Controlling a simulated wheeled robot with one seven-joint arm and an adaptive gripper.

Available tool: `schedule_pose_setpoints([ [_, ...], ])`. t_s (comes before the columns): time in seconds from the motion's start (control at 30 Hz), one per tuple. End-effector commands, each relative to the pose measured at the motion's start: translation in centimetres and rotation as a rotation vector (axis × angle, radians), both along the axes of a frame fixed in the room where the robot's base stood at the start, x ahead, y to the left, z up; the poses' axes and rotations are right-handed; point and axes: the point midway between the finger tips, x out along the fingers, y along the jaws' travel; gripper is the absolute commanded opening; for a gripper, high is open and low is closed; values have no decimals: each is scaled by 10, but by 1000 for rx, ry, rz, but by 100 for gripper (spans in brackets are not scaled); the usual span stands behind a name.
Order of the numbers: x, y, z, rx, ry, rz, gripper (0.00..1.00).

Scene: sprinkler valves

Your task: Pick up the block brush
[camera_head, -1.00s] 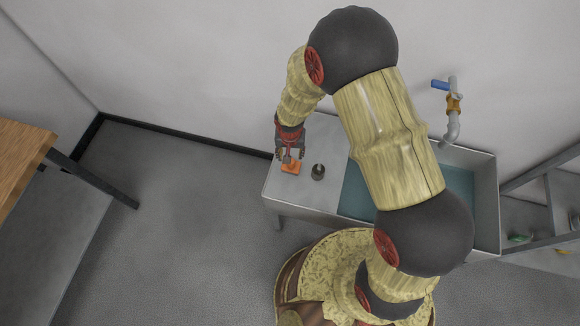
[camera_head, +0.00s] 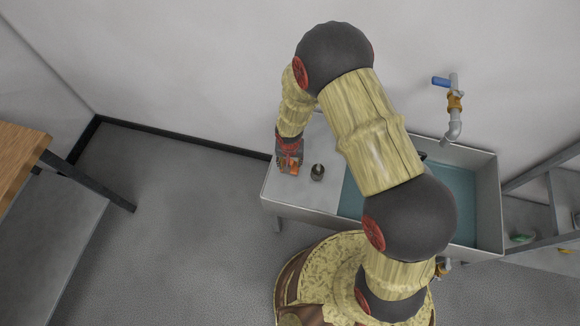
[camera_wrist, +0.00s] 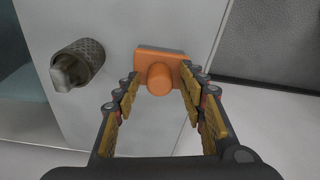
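The block brush is orange, with a flat base and a round knob. It lies on the grey sink's drainboard, and the wrist view shows the brush (camera_wrist: 160,77) just ahead of my fingertips, between their lines. In the head view the brush (camera_head: 294,169) is partly hidden by my gripper (camera_head: 289,166). In the wrist view my gripper (camera_wrist: 160,92) is open, one finger to each side of the knob. I cannot tell whether the fingers touch it.
The water-filled basin (camera_head: 458,190) and a blue-handled tap (camera_head: 452,105) are further right. A wooden table (camera_head: 20,150) stands far left.

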Motion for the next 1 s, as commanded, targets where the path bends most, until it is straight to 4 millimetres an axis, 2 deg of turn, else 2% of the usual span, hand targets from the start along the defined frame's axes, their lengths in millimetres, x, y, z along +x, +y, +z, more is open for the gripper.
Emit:
schedule_pose_setpoints([
  [0.67, 0, 0, 0, 0, 0, 0, 1],
  [1.0, 0, 0, 1, 0, 0, 0, 0],
])
